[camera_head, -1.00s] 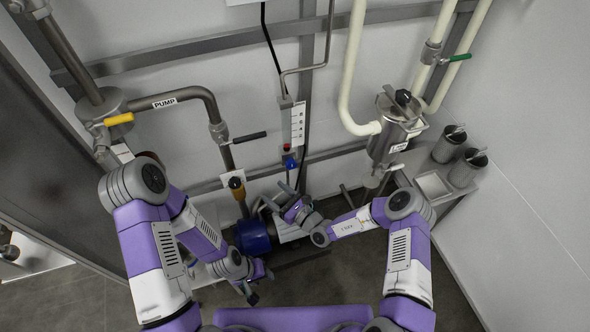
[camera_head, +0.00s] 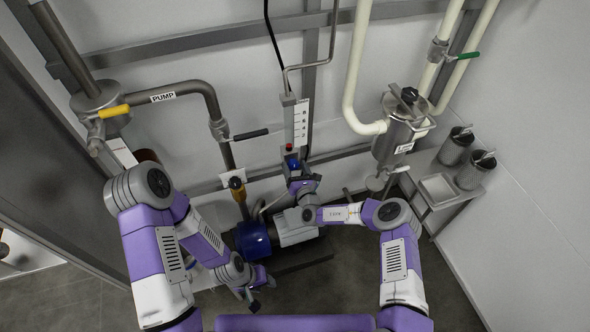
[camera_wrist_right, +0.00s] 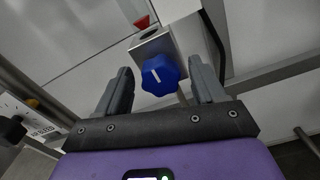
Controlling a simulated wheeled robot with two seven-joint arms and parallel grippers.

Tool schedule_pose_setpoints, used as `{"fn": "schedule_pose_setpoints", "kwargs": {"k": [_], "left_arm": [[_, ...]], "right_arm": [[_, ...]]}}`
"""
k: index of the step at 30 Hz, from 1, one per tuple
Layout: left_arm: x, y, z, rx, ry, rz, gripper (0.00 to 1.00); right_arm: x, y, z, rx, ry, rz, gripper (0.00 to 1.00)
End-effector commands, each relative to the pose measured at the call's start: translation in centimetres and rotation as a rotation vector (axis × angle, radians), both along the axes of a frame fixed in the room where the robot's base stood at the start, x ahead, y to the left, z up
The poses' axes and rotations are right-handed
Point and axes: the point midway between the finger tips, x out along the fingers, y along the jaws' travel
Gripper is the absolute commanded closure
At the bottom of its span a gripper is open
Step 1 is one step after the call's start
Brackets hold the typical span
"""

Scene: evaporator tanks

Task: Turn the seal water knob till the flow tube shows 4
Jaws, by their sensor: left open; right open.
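The blue seal water knob (camera_head: 292,163) is on a small grey block below the flow tube (camera_head: 301,124). In the right wrist view the knob (camera_wrist_right: 160,75) has a white line on its face. My right gripper (camera_head: 295,172) is open, pointing at the knob. Its fingers (camera_wrist_right: 161,82) lie either side of the knob, with a visible gap on each side; whether they reach far enough around it I cannot tell. The flow tube's scale is too small to read in the head view. My left gripper (camera_head: 252,299) is open, low and away from the knob.
A red cap (camera_head: 289,147) sits just above the knob. The PUMP pipe (camera_head: 165,97) with its black-handled valve (camera_head: 250,134) is to the left. A blue pump (camera_head: 252,239) stands below. A steel filter vessel (camera_head: 397,135) and a side table (camera_head: 438,188) are right.

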Motion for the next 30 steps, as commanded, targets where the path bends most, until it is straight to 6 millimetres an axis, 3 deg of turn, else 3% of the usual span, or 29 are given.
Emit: {"fn": "schedule_pose_setpoints", "kwargs": {"k": [7,18,30], "left_arm": [[0.0,-0.01,0.01,0.0,0.0,0.0,0.57],[0.0,-0.01,0.01,0.0,0.0,0.0,0.57],[0.01,0.0,0.4,0.0,0.0,0.0,0.57]], "right_arm": [[0.09,0.04,0.05,0.001,0.001,0.0,0.31],[0.07,0.04,0.05,0.0,0.001,0.001,0.87],[0.07,-0.02,0.03,0.08,0.028,0.0,0.87]]}}
